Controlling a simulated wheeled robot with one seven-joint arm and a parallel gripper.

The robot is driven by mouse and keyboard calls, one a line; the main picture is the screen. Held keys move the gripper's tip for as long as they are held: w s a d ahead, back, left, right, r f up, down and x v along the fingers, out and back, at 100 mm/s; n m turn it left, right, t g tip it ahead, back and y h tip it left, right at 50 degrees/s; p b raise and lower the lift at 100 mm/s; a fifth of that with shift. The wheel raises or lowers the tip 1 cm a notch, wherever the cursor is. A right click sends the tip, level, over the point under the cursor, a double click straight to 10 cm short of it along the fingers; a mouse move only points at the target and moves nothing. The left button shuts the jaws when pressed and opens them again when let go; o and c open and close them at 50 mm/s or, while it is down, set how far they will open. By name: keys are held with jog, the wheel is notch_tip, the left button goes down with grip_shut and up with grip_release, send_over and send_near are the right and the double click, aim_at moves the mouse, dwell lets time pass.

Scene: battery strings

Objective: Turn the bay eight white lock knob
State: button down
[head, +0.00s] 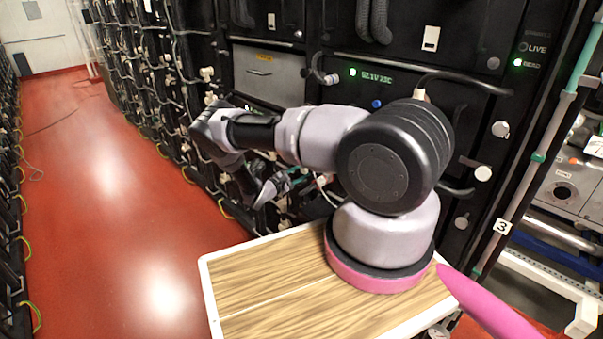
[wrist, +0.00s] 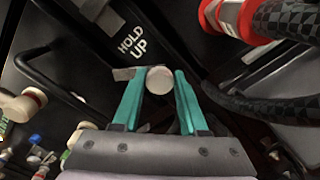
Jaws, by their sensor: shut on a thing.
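A round white knob (wrist: 159,80) sits between the tips of my gripper's two teal fingers in the wrist view. My gripper (wrist: 157,92) is shut on this knob, with one finger on each side. The knob is in front of a dark panel with the words "HOLD UP" (wrist: 131,41) just above and left of it. No bay number is readable there. In the head view my arm reaches left and bends down against the rack, and its end is too small and dark to show the knob.
In the wrist view, a thick braided cable with a red and white collar (wrist: 228,18) is at upper right, and a black handle (wrist: 45,75) at left. In the head view, the black rack (head: 480,120) runs along the right of an open red floor (head: 100,180).

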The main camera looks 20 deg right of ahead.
jog(key=m, duration=1)
jog(key=shift+f, duration=0.2)
jog(key=shift+m, duration=0.4)
jog(key=shift+c, duration=2.2)
grip_release()
jog(key=v, duration=1.1)
jog(key=shift+r, duration=0.1)
